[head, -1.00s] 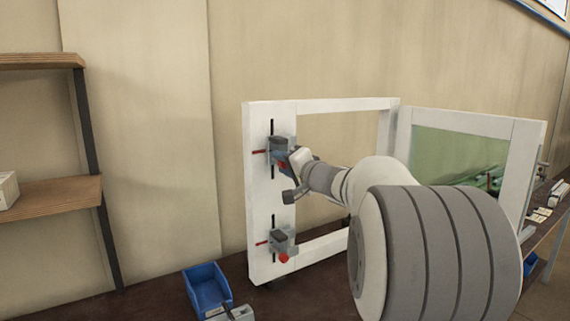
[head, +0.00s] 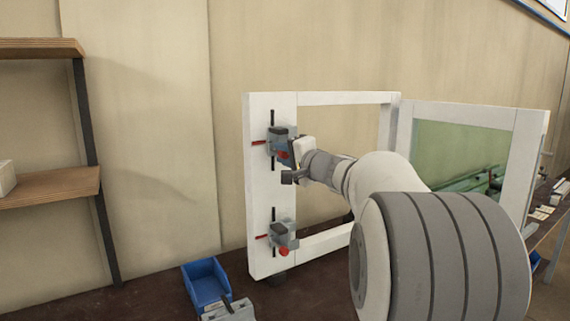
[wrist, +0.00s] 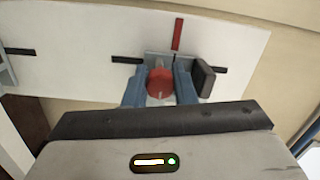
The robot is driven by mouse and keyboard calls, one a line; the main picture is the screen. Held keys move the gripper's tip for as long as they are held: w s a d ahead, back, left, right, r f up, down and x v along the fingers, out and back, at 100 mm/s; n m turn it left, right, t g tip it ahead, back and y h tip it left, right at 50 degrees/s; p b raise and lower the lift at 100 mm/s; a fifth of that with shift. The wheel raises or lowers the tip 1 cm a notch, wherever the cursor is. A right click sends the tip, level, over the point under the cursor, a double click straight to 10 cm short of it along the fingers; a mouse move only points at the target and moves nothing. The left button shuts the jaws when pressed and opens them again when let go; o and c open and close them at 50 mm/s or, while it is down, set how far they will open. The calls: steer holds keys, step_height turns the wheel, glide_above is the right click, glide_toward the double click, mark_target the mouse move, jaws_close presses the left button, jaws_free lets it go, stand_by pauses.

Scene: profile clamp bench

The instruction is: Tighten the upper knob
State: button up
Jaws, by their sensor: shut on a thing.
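The upper clamp (head: 279,140) is mounted on the left upright of the white frame (head: 262,190), with its red upper knob (head: 283,155) at its lower front. In the wrist view the red knob (wrist: 160,83) sits between the two blue-grey fingers of my gripper (wrist: 160,90). The fingers are shut on the knob, one on each side. In the head view my gripper (head: 292,165) reaches the clamp from the right. The lower clamp (head: 282,236) with its own red knob (head: 282,249) is on the same upright, below and untouched.
A blue bin (head: 205,283) and a grey item (head: 228,310) are on the dark bench at the front. A wooden shelf (head: 50,188) stands at the left. A green-paned frame (head: 462,150) stands at the right behind my arm. The frame's opening is clear.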

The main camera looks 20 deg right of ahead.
steer(key=m+b, duration=0.2)
steer(key=m, duration=0.1)
steer(key=shift+f, duration=0.15)
steer(key=shift+m+b, duration=0.85)
steer(key=shift+m, duration=0.35)
steer(key=shift+r, duration=0.2)
steer(key=o, duration=1)
steer(key=b+v, duration=0.1)
steer(key=v, duration=0.6)
steer(key=shift+s+f, duration=0.2)
steer(key=shift+s, duration=0.2)
